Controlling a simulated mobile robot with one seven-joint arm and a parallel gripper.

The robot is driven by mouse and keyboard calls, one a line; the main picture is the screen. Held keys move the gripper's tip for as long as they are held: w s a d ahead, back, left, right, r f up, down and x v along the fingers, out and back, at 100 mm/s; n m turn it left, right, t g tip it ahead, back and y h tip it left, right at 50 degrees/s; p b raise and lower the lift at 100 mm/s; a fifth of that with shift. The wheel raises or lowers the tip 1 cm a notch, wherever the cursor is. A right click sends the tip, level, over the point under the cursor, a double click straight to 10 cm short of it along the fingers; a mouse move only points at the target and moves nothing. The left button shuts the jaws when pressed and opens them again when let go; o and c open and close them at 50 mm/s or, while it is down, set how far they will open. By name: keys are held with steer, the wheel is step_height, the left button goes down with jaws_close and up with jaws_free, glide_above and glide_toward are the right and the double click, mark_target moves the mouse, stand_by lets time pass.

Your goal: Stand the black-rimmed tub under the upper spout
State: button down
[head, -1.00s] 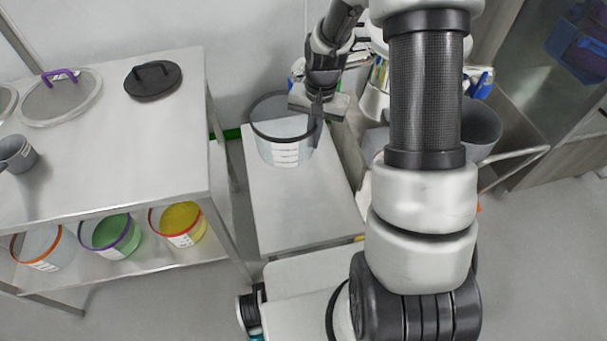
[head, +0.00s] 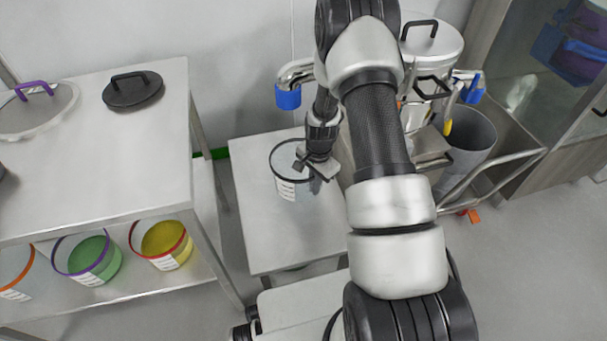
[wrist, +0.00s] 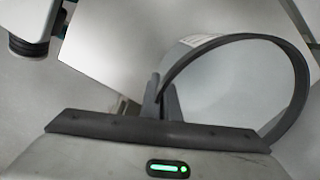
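The black-rimmed tub (head: 288,188) is clear, with a white label, and looks upright. It is over the low steel table, and I cannot tell if its base touches the top. My gripper (head: 314,172) is at the tub's right side, its fingers closed on the rim. In the wrist view the finger pair (wrist: 161,98) meets the dark rim of the tub (wrist: 235,85). A bent metal spout with a blue end (head: 288,97) sticks out above the table's back, behind the tub in the picture. I cannot tell whether it is the upper one.
The low table (head: 285,240) is bare in front of the tub. At left stands a steel bench (head: 110,165) with lids on top and coloured-rimmed tubs on its shelf. At right are a lidded steel vessel (head: 432,45), a grey bin (head: 470,140) and a cart rail.

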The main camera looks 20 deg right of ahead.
steer(key=b, duration=0.2)
glide_above(306, 174)
steer(key=shift+s+f, duration=0.1)
steer(key=shift+f+b, duration=0.55)
steer(key=shift+f, duration=1.1)
steer(key=shift+f, duration=0.15)
steer(key=c, duration=2)
jaws_free()
steer(key=r+p, duration=0.1)
steer(key=r, duration=0.3)
steer(key=r+p, duration=0.1)
steer(key=r, duration=0.2)
steer(key=shift+s+r, duration=0.2)
steer(key=shift+r, duration=0.2)
